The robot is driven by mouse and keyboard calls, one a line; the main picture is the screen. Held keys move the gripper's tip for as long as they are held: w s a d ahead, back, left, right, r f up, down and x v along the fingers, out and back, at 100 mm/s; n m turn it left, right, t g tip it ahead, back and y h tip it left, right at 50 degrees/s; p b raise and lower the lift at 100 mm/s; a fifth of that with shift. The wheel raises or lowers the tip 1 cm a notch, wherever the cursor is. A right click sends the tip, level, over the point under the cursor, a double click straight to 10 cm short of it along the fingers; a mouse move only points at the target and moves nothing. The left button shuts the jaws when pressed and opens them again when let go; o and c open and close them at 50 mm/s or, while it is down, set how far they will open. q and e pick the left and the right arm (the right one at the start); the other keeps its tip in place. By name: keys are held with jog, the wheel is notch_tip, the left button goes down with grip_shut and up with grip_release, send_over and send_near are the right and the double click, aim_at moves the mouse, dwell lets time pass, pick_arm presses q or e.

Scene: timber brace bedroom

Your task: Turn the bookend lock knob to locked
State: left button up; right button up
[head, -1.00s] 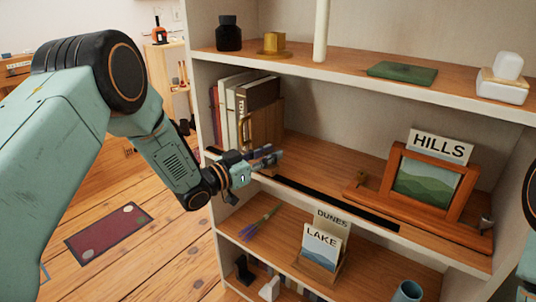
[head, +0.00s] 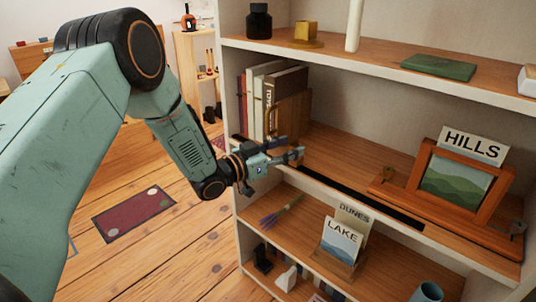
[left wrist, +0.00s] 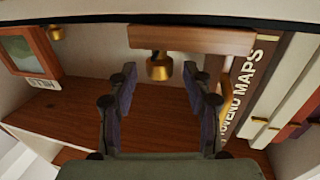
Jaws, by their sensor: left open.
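The wooden bookend (head: 293,112) stands upright against the books on the middle shelf, with a curved brass handle (head: 270,121) on its side. In the left wrist view, a round brass knob (left wrist: 159,68) sits on the bookend's wooden bar (left wrist: 200,39). My left gripper (head: 299,152) is open and empty at the shelf front, beside the bookend. In the left wrist view its two fingers (left wrist: 159,75) stand apart with the knob showing between their tips; I cannot tell whether they touch it. The knob is not distinct in the head view. My right gripper is out of view.
Books (head: 262,92) stand left of the bookend, one lettered MAPS. A dark strip (head: 350,192) runs along the middle shelf's front. A framed HILLS picture (head: 455,183) stands at the right. The upper shelf (head: 375,65) hangs above.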

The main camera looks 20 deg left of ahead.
pick_arm(q)
jog(key=v, duration=0.9)
jog(key=shift+s+a, duration=0.2)
jog(key=shift+s, duration=0.15)
jog(key=s+d+f+n+g+y, duration=0.1)
jog(key=s+f+n+g+y, duration=0.2)
jog(key=s+f, duration=0.35)
jog(key=s+f+n+g+y, duration=0.3)
jog(key=s+f+n, duration=0.1)
jog(key=f, duration=0.6)
jog(key=s+f+g+y+p, duration=0.1)
jog(key=s+f+g, duration=0.1)
jog(key=s, duration=0.7)
jog(key=s+d+f+g+y, duration=0.1)
jog(key=s+f+g, duration=0.2)
jog(key=s, duration=0.6)
jog(key=s+f+g+y+p, duration=0.1)
jog(key=s+f+g, duration=0.2)
jog(key=s, duration=0.7)
jog(key=shift+d+f+g+y+p, duration=0.2)
jog(key=shift+d+g+y+p, duration=0.1)
jog(key=shift+g, duration=0.3)
